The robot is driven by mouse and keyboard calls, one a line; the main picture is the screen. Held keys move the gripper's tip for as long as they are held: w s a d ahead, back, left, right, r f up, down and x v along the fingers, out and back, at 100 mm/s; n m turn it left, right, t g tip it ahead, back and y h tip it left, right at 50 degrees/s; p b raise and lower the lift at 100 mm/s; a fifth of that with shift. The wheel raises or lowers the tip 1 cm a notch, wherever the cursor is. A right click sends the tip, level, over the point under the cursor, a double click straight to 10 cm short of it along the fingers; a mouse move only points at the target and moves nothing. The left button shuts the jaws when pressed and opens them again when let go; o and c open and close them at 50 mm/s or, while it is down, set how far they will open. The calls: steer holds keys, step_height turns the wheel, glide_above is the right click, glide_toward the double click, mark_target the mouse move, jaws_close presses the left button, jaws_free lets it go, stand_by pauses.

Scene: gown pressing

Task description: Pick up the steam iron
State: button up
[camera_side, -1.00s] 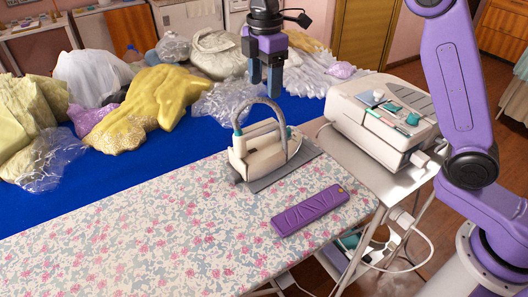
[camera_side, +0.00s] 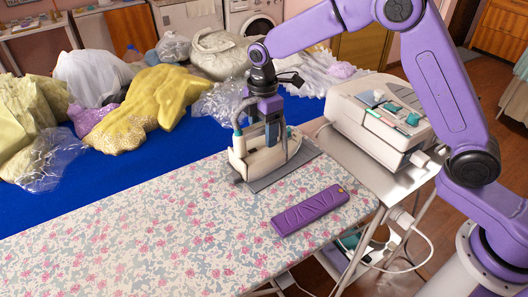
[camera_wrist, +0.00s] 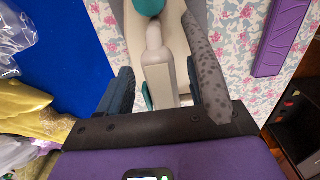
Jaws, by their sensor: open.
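The steam iron (camera_side: 252,156) is cream-coloured with teal parts and a grey hose arching over it. It stands on a grey rest pad (camera_side: 284,172) at the far right of the floral ironing board (camera_side: 170,220). My gripper (camera_side: 272,140) points down at the iron, its fingers at the height of the iron's handle. In the wrist view the open fingers of my gripper (camera_wrist: 158,92) lie on either side of the pale iron handle (camera_wrist: 157,62), with the grey hose (camera_wrist: 204,70) close by the right finger. Whether the fingers touch the handle I cannot tell.
A purple flat case (camera_side: 310,210) lies on the board in front of the iron. A cream steam station (camera_side: 382,118) stands on the metal shelf to the right. Yellow fabric (camera_side: 150,105) and plastic-wrapped bundles cover the blue table (camera_side: 60,205) behind.

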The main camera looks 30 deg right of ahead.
steer(key=shift+f, duration=0.85)
jaws_close()
steer(key=shift+r, duration=0.1)
stand_by(0.7)
